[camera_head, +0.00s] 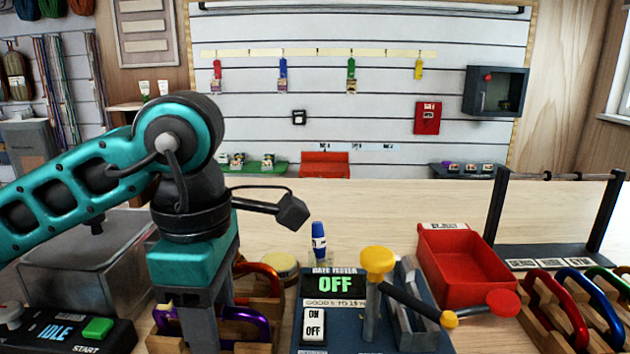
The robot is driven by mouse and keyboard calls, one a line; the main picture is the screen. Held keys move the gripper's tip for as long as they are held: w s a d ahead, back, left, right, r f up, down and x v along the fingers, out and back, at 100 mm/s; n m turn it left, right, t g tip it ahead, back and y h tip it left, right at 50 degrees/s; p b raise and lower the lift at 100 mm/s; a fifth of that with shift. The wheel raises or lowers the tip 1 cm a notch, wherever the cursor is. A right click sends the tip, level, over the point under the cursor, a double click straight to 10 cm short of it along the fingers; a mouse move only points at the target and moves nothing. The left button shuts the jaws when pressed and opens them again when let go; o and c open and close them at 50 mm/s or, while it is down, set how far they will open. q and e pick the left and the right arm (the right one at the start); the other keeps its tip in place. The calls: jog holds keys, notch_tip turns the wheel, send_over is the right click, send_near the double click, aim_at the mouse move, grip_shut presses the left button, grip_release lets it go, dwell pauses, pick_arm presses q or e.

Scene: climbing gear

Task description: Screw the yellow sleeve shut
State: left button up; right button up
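My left gripper (200,335) points down from the teal arm at the left, over a wooden rack. It is beside or in front of a purple carabiner (240,320); whether it touches it I cannot tell. Its fingertips run to the bottom edge, so its opening is unclear. An orange-red carabiner (262,272) stands behind it. No yellow sleeve on a carabiner can be made out; my gripper hides part of the rack. My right gripper is not in view.
A lever with a yellow tip (449,319) and a red knob (503,303) are at the right. A red bin (465,265) stands behind. A rack of several carabiners (560,305) is at far right. A START box (75,330) is at left. The table's back is mostly clear.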

pick_arm(q)
jog(key=shift+s, duration=0.6)
jog(key=shift+r, duration=0.1)
jog(key=shift+r+p, duration=0.75)
jog(key=shift+r, duration=0.55)
jog(key=shift+w, duration=0.1)
jog(key=shift+w, duration=0.55)
jog(key=shift+f+b, duration=1.5)
jog(key=shift+r, duration=0.1)
